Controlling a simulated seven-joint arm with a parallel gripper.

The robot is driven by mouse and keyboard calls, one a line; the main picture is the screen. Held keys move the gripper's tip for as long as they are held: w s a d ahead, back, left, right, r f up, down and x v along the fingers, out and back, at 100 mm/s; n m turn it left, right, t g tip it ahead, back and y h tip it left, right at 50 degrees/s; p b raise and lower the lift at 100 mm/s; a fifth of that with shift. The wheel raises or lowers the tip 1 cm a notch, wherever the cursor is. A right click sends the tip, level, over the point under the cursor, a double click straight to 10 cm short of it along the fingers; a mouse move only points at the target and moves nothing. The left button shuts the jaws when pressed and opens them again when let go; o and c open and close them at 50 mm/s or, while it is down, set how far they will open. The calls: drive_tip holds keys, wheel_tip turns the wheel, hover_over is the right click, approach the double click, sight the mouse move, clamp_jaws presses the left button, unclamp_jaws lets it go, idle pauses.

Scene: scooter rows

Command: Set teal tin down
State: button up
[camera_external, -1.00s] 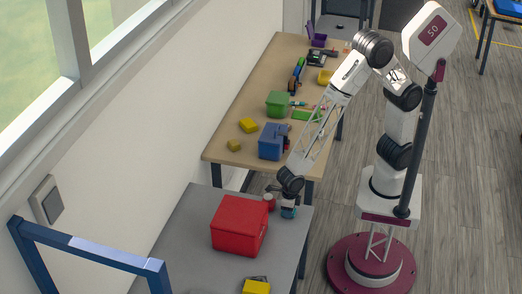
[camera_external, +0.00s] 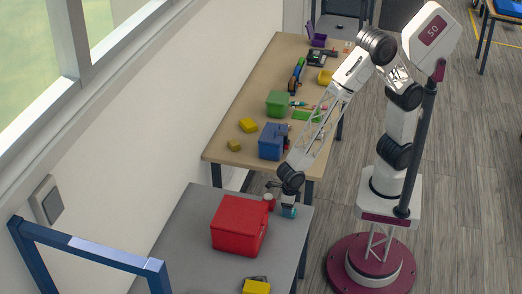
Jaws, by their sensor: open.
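The teal tin (camera_external: 289,212) stands on the grey table (camera_external: 188,240) near its far right corner. My gripper (camera_external: 288,204) points down just above and around the top of the tin, with its jaws open. The fingertips are small here, and I cannot tell whether they touch the tin. My gripper hides part of the tin's top.
A red box (camera_external: 239,226) and a small red tin (camera_external: 269,201) stand left of my gripper. A yellow block (camera_external: 256,287) lies near the front. The wooden table (camera_external: 222,150) behind holds a blue box (camera_external: 271,142), a green box (camera_external: 278,103) and yellow blocks.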

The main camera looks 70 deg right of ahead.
wheel_tip(320, 180, up, 10)
idle(0.5)
idle(0.6)
drive_tip(key=d+r+m+t, duration=0.1)
drive_tip(key=d+r+m, duration=0.6)
drive_tip(key=d, duration=0.5)
drive_tip(key=d+r+m, duration=0.6)
drive_tip(key=d+m, duration=0.3)
drive_tip(key=d, duration=0.3)
drive_tip(key=s+d+r+m, duration=0.2)
drive_tip(key=s+d+m, duration=0.4)
drive_tip(key=d+m, duration=0.3)
drive_tip(key=s+d+r+m+t, duration=0.1)
drive_tip(key=s+d+r+m, duration=0.2)
drive_tip(key=s+d+m, duration=0.4)
drive_tip(key=shift+s+d+r+m+t, duration=0.3)
drive_tip(key=shift+d+m, duration=1.4)
drive_tip(key=shift+m, duration=0.4)
